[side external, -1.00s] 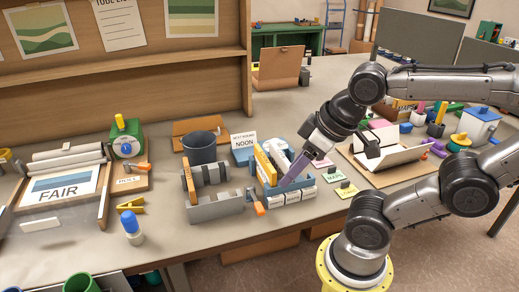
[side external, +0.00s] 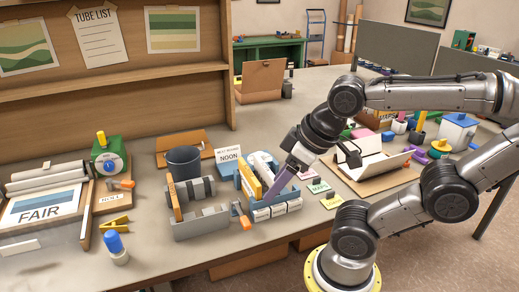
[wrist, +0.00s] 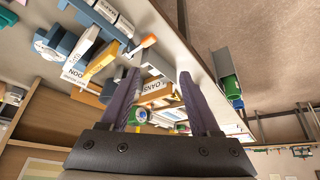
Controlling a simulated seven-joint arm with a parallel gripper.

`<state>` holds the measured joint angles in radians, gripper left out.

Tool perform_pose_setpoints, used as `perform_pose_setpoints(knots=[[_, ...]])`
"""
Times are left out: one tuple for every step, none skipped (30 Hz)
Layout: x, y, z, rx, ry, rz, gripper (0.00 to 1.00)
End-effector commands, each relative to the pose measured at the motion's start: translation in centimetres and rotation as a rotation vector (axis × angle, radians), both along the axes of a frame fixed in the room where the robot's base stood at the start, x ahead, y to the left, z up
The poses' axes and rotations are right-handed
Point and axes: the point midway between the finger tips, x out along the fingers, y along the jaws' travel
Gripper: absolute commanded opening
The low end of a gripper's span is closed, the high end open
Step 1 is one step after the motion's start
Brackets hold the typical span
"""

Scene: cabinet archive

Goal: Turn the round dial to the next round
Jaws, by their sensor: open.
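The round blue dial (side external: 109,165) sits on the front of a green box with a yellow top piece, at the left of the bench in the side view. A sign reading NEXT ROUND NOON (side external: 229,155) stands mid-bench. My gripper (side external: 272,198) is over the blue rack (side external: 262,212), well to the right of the dial and apart from it. In the wrist view its two dark purple fingers (wrist: 157,85) are spread with nothing held between them. A green thing with a round face (wrist: 141,115) shows between them, perhaps the dial box. The dial's marks are too small to read.
A grey divided tray (side external: 200,224) and a dark cup (side external: 184,161) stand between my gripper and the dial.

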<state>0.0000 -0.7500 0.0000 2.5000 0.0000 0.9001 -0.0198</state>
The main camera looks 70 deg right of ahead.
Motion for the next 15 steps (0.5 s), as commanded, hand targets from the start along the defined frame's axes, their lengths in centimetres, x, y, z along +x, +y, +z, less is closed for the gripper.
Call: perform_pose_setpoints(knots=[[0.0,0.0,0.0,-0.014,0.001,0.026,0.63],[-0.1,0.0,0.0,-0.028,0.004,0.052,0.63],[-0.2,0.0,-0.1,-0.052,0.009,0.099,0.63],[-0.2,0.0,0.0,-0.074,0.010,0.141,0.63],[-0.1,0.0,0.5,-0.101,0.005,0.191,0.63],[0.2,0.0,1.2,-0.142,-0.006,0.263,0.63],[0.6,0.0,2.0,-0.176,-0.015,0.322,0.63],[1.0,0.0,2.6,-0.210,-0.016,0.384,0.63],[1.8,-0.1,3.5,-0.256,-0.012,0.461,0.63],[2.5,-0.3,4.1,-0.288,-0.008,0.515,0.63],[3.2,-0.6,4.7,-0.320,0.001,0.567,0.63],[4.2,-1.0,5.5,-0.360,0.015,0.634,0.63],[5.1,-1.4,6.0,-0.390,0.026,0.684,0.63],[5.9,-1.8,6.5,-0.418,0.040,0.731,0.63],[7.2,-2.6,7.1,-0.453,0.062,0.794,0.63]])
